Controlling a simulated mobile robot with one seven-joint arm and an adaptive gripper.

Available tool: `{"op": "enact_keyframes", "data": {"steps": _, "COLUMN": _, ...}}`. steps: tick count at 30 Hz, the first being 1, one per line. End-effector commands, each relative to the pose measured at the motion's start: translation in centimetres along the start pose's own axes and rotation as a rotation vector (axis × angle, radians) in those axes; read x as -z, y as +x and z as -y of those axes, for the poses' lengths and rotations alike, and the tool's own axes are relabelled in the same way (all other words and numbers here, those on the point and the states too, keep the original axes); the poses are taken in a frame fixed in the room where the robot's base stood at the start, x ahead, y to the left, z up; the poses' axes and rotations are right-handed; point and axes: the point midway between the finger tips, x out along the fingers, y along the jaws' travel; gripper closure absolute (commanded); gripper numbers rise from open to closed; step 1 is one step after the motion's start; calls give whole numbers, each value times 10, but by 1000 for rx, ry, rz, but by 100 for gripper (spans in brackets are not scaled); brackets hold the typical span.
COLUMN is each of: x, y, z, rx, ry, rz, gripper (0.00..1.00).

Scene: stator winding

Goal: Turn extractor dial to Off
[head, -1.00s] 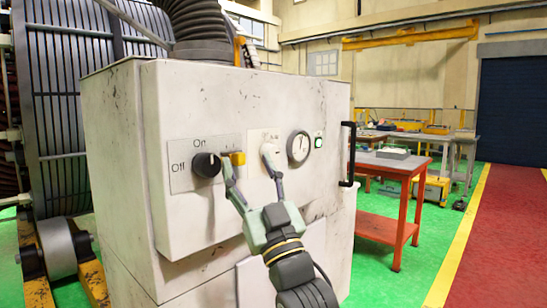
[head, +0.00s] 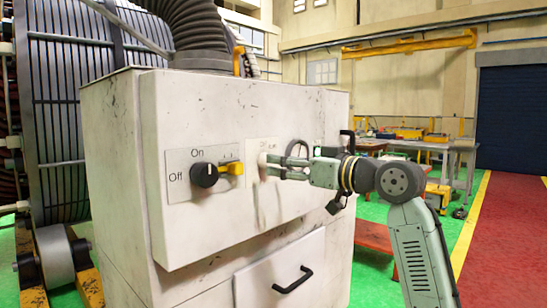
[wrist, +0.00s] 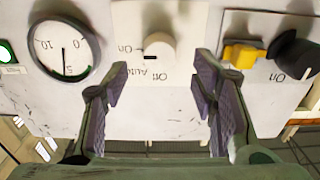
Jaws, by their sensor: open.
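A round white dial (wrist: 160,47) on a pale plate shows in the wrist view, its lettering upside down. On, Auto and Off are marked around it. A short black mark on its face lies toward the On and Auto side; I cannot tell exactly which word it meets. My gripper (wrist: 158,78) is open, with one finger on each side just short of the dial. No contact shows. In the head view my gripper (head: 268,166) reaches in from the right, and its fingers partly hide the white dial (head: 263,159).
A black knob (head: 204,175) marked On and Off and a yellow lever (head: 231,169) sit left of the white dial on the white cabinet (head: 190,115). A round gauge (wrist: 62,48) sits on its other side. A black drawer handle (head: 293,281) is below.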

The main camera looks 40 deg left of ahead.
Motion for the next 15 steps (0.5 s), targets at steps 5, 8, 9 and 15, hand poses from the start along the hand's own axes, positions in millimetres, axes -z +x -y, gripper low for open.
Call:
{"op": "enact_keyframes", "data": {"steps": 5, "x": 2, "y": 29, "z": 0, "rx": 1, "ry": 0, "rz": 0, "gripper": 48}}
{"op": "enact_keyframes", "data": {"steps": 8, "x": 1, "y": 38, "z": 0, "rx": -1, "ry": -1, "rz": -1, "gripper": 48}}
{"op": "enact_keyframes", "data": {"steps": 9, "x": 1, "y": 41, "z": 0, "rx": -1, "ry": -1, "rz": -1, "gripper": 48}}
{"op": "enact_keyframes", "data": {"steps": 15, "x": 0, "y": 45, "z": 0, "rx": -1, "ry": -1, "rz": -1, "gripper": 48}}
